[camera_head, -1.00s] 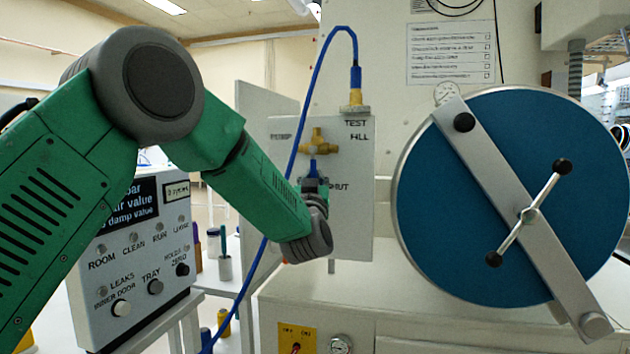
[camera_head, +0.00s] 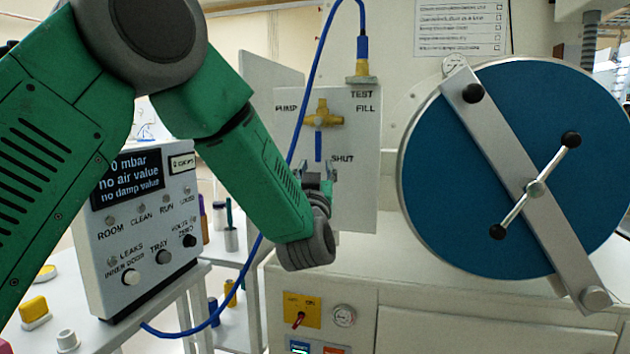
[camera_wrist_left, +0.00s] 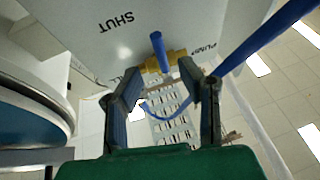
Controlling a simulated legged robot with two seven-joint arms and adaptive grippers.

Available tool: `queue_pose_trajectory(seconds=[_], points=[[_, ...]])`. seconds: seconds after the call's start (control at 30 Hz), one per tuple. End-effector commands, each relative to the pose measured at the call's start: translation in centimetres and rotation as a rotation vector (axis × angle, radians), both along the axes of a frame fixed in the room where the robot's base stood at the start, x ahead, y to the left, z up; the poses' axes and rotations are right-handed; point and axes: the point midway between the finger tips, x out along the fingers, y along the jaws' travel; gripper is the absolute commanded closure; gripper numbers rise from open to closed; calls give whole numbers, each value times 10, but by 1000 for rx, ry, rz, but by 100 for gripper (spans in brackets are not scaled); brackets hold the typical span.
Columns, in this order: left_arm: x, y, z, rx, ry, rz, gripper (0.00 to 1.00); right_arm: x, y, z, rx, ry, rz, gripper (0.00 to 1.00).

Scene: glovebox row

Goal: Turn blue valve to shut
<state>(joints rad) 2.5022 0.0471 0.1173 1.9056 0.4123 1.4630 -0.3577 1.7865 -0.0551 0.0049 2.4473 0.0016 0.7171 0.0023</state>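The blue valve lever (camera_head: 319,147) hangs straight down from its brass body (camera_head: 323,115) on the white panel, toward the side where SHUT is printed. The lever also shows in the left wrist view (camera_wrist_left: 160,52), in front of the brass fitting (camera_wrist_left: 175,57). My left gripper (camera_head: 318,172) is just below the lever's lower end in the head view. In the left wrist view its two fingers (camera_wrist_left: 165,82) are spread wide, with nothing held between them. The lever's tip is apart from both fingers. My right gripper is in neither view.
A blue hose (camera_head: 303,125) loops down left of the valve. A large blue round door (camera_head: 450,180) with a metal bar stands right. A readout box (camera_head: 140,225) stands left, behind my arm. The white panel (camera_head: 355,205) is bare right of the gripper.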

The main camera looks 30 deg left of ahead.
Motion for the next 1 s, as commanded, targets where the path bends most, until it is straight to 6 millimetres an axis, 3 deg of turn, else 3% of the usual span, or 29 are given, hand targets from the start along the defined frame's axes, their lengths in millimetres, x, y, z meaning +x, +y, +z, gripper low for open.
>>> queue_pose_trajectory(seconds=[0.1, 0.3, 1.0], points=[[-18, -8, -9, -1, 3, 0, 67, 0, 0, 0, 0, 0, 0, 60], [-34, -15, -17, -1, 1, 1, 67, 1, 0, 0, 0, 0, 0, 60], [-36, -16, -18, -2, 0, 1, 67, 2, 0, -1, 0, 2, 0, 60]])
